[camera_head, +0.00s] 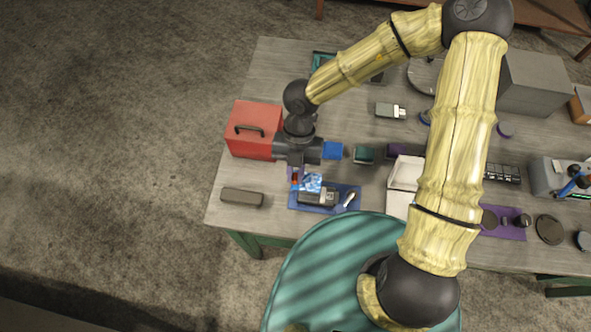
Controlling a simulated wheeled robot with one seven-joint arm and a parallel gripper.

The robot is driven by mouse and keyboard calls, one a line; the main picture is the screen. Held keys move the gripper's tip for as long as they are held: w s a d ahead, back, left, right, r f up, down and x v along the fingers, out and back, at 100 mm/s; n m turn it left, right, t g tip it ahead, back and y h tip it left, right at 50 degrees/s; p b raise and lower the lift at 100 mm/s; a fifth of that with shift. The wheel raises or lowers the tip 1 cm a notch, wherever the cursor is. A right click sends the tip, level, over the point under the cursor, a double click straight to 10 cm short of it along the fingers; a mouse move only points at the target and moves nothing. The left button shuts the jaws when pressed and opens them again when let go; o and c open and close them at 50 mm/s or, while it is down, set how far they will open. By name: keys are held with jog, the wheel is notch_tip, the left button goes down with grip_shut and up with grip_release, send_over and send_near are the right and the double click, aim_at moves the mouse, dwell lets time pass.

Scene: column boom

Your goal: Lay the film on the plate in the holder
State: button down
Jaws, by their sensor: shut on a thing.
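My gripper (296,171) points down just above the upper left corner of a blue mat (333,207). It is shut on what looks like the film, a thin piece mostly hidden by the fingers. A small shiny blue and white square (312,182) shows just right of the fingertips; I cannot tell whether it is the plate or part of the film. A dark device (318,197) lies on the mat below that square and may be the holder. Whether the held piece touches anything is too small to tell.
A red toolbox (252,131) stands left of my gripper. A dark case (242,197) lies at the table's front left. A white-ended tool (349,199) lies on the mat. A blue block (333,151) and a dark green block (364,155) stand right of my gripper.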

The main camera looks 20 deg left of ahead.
notch_tip(320, 180, down, 5)
jog(key=b, duration=0.7)
jog(key=shift+f, duration=1.25)
jog(key=shift+w+p, duration=0.1)
jog(key=shift+p, duration=0.35)
dwell(1.0)
jog(key=shift+s, duration=0.2)
jog(key=shift+w+f+p, duration=0.1)
jog(key=shift+p, duration=0.35)
dwell(0.5)
jog(key=c, duration=0.9)
grip_release()
